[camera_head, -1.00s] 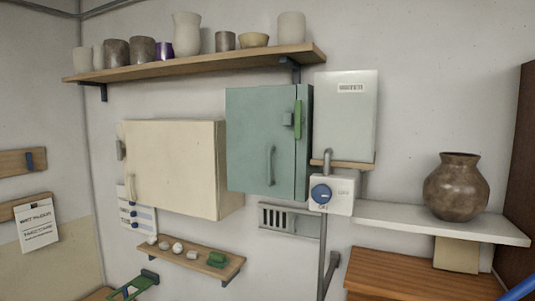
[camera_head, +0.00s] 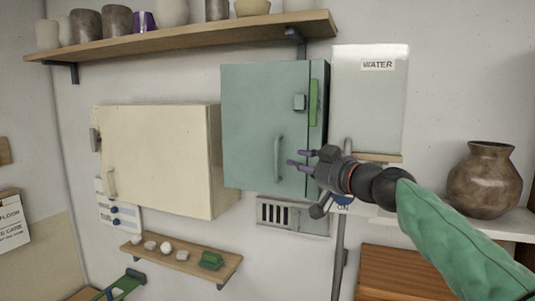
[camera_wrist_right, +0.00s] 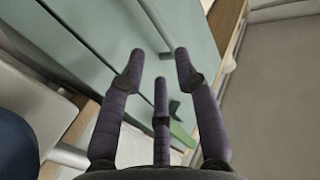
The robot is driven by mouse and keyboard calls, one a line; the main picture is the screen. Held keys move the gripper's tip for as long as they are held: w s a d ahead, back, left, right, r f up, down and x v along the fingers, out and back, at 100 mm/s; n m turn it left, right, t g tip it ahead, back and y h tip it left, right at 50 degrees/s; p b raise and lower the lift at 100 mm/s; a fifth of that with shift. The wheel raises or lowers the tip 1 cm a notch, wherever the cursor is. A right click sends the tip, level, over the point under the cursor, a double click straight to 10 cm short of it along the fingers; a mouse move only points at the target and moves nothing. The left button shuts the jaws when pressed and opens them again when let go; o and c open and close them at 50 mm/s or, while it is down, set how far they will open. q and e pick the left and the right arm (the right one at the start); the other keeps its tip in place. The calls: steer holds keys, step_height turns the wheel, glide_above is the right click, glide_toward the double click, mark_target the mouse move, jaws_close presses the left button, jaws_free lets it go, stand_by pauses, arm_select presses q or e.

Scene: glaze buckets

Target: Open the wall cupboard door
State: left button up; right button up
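The teal wall cupboard (camera_head: 250,115) hangs in the middle of the head view with its door shut. A vertical bar handle (camera_head: 279,160) is low on the door's right part. My left gripper is not in view.
A cream cupboard (camera_head: 155,155) hangs left of the teal one. A white WATER box (camera_head: 368,100) is close on the right. A long shelf of pots (camera_head: 180,45) runs above; a vent (camera_head: 290,214) and small shelf (camera_head: 185,258) are below. A brown vase (camera_head: 484,180) stands right.

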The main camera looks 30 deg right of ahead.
mark_target(281, 154)
steer(key=w+p, duration=0.1)
steer(key=w, duration=0.1)
steer(key=w+p, duration=0.1)
steer(key=w, duration=0.1)
steer(key=w+a+p, duration=0.1)
steer(key=w, duration=0.2)
steer(key=shift+r, duration=0.15)
steer(key=shift+w+r+p, duration=0.15)
steer(key=shift+w+p, duration=0.15)
steer(key=shift+w, duration=0.35)
steer(key=shift+w+a+f, duration=0.1)
steer(key=shift+w+f, duration=0.1)
steer(key=shift+w, duration=0.55)
steer(key=shift+s, duration=0.15)
steer(key=shift+c, duration=0.9)
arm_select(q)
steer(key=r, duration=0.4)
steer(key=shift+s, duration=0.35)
arm_select(e)
jaws_close()
